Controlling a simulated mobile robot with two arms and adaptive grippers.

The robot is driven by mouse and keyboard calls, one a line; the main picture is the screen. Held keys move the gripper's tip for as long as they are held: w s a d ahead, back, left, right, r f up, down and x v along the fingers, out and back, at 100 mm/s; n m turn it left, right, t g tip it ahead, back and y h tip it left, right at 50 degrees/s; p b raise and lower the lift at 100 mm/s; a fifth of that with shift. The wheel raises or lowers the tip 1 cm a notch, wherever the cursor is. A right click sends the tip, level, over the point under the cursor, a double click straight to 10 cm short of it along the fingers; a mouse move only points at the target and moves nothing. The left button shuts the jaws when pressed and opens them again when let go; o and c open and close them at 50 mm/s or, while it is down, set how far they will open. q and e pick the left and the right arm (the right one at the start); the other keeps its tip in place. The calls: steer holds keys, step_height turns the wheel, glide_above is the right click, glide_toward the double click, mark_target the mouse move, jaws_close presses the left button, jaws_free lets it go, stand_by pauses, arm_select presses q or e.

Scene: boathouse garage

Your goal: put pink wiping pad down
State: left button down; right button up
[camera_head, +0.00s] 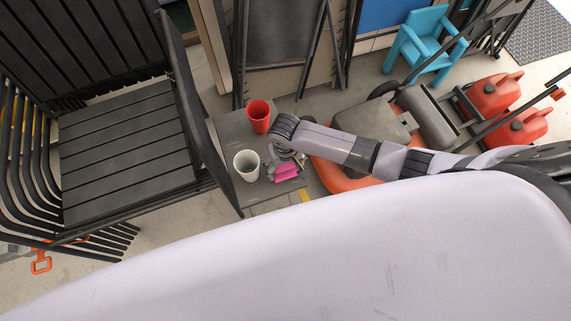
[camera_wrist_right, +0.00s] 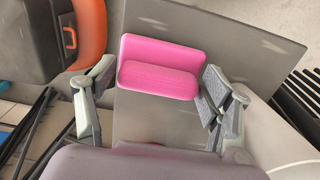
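The pink wiping pad (camera_wrist_right: 160,68) is on the small grey table (camera_wrist_right: 235,35). In the head view the pad (camera_head: 286,172) shows at the table's right side, partly hidden by my right gripper (camera_head: 284,163). In the right wrist view the gripper's two fingers are spread, one on each side of the pad. A small gap shows at the left finger; the right finger is very close to the pad's end, and I cannot tell whether it touches. My left gripper is not in view.
A red cup (camera_head: 258,117) and a white cup (camera_head: 246,165) stand on the table close to my right gripper. Stacked dark slatted chairs (camera_head: 125,150) stand at the left. An orange mower (camera_head: 345,178) is on the right, under my right arm, with red fuel cans (camera_head: 495,92) beyond.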

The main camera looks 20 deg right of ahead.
steer(key=shift+o, duration=1.3)
